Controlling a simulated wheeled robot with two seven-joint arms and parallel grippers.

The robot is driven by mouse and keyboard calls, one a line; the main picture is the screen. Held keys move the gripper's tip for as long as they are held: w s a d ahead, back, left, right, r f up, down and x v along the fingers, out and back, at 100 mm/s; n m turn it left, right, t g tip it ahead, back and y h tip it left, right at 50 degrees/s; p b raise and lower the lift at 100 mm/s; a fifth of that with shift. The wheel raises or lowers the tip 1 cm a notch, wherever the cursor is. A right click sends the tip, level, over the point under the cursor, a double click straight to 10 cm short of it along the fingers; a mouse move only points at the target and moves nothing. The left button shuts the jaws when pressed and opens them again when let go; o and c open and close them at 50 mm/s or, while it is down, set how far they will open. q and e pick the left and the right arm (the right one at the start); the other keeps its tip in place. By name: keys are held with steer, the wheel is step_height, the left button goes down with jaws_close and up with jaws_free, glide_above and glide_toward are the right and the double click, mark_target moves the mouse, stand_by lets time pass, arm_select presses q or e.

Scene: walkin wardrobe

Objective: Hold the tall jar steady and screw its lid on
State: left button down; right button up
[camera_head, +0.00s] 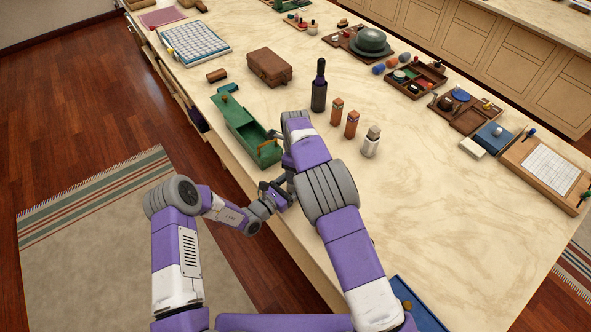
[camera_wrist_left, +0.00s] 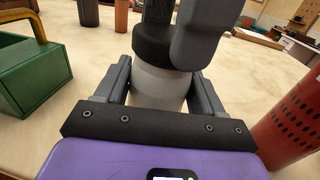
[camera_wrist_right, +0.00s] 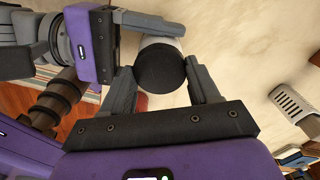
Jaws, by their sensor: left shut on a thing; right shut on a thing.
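The tall jar (camera_wrist_left: 158,88) is pale grey-white and stands upright between the fingers of my left gripper (camera_wrist_left: 158,92), which is shut on its body. The black round lid (camera_wrist_left: 160,52) is at the jar's top, and no gap shows between them. My right gripper (camera_wrist_right: 160,75) is shut on the lid, which shows from above in the right wrist view (camera_wrist_right: 160,67). The jar's pale edge (camera_wrist_right: 174,42) shows beside the lid there. In the head view my arms hide the jar and lid. Whether the threads are engaged cannot be seen.
A green open box (camera_head: 247,130) is close by on the left. A red perforated object (camera_wrist_left: 292,125) stands right of the jar in the left wrist view. A dark bottle (camera_head: 319,88), two orange-brown bottles (camera_head: 337,112) and a white bottle (camera_head: 371,142) stand beyond.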

steer(key=m, duration=1)
steer(key=o, duration=1)
steer(key=shift+r, duration=2.25)
steer(key=shift+c, duration=0.3)
